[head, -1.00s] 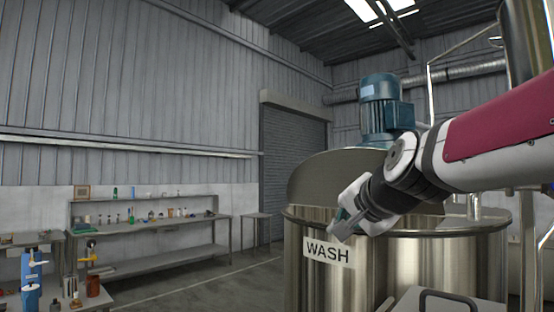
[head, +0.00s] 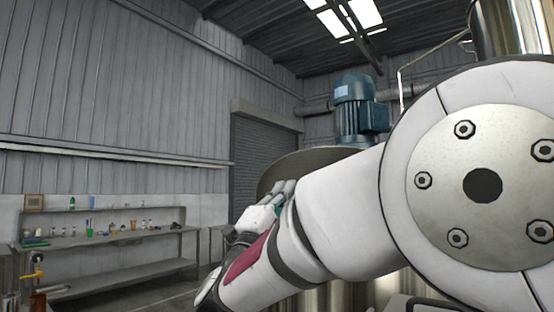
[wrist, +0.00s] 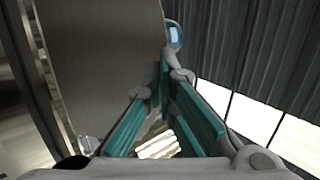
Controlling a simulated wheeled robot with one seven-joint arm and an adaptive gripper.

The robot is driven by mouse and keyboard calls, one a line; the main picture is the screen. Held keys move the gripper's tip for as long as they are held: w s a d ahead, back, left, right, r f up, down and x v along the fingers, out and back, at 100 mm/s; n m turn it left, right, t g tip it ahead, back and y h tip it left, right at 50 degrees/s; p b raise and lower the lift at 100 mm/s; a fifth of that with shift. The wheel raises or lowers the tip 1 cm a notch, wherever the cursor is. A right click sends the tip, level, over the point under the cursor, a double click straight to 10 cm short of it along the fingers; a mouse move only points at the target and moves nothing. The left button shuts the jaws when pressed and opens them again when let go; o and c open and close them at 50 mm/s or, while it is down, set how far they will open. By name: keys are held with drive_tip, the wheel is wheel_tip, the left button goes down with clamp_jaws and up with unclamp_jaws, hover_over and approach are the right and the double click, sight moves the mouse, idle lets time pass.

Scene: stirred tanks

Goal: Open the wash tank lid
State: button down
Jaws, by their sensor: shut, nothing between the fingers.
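The wash tank lid (head: 292,168) is a grey metal sheet standing raised at the back of the tank in the head view. It fills the upper left of the wrist view (wrist: 105,55). My gripper (head: 287,187) is in front of the lid, its fingers pointing up. In the wrist view the teal-padded fingers (wrist: 165,72) converge at the tips with nothing held. They are close to the lid's edge; I cannot tell whether they touch it. The wash tank (head: 325,299) is mostly hidden behind my arm, with its WASH label out of sight.
A blue motor (head: 358,105) stands above the tank behind my arm; it also shows in the wrist view (wrist: 174,36). A workbench (head: 115,236) with bottles runs along the left wall. A roller shutter (head: 262,150) is behind. My arm blocks much of the right side.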

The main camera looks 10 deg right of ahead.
sight(307, 153)
drive_tip(key=w+d+r+m+h+p, duration=0.1)
drive_tip(key=d+r, duration=0.1)
drive_tip(key=r, duration=0.1)
drive_tip(key=w+d+r+m+g+h+p, duration=0.1)
drive_tip(key=w+d+r, duration=0.1)
drive_tip(key=w+d+r+h+p, duration=0.1)
drive_tip(key=d+r, duration=0.1)
drive_tip(key=r, duration=0.1)
drive_tip(key=shift+w+d+r+m+g+p, duration=0.15)
drive_tip(key=shift+w+r+m+g+p, duration=0.15)
drive_tip(key=shift+w+m+g+p, duration=0.1)
drive_tip(key=shift+w+d+r, duration=0.15)
drive_tip(key=shift+w, duration=0.1)
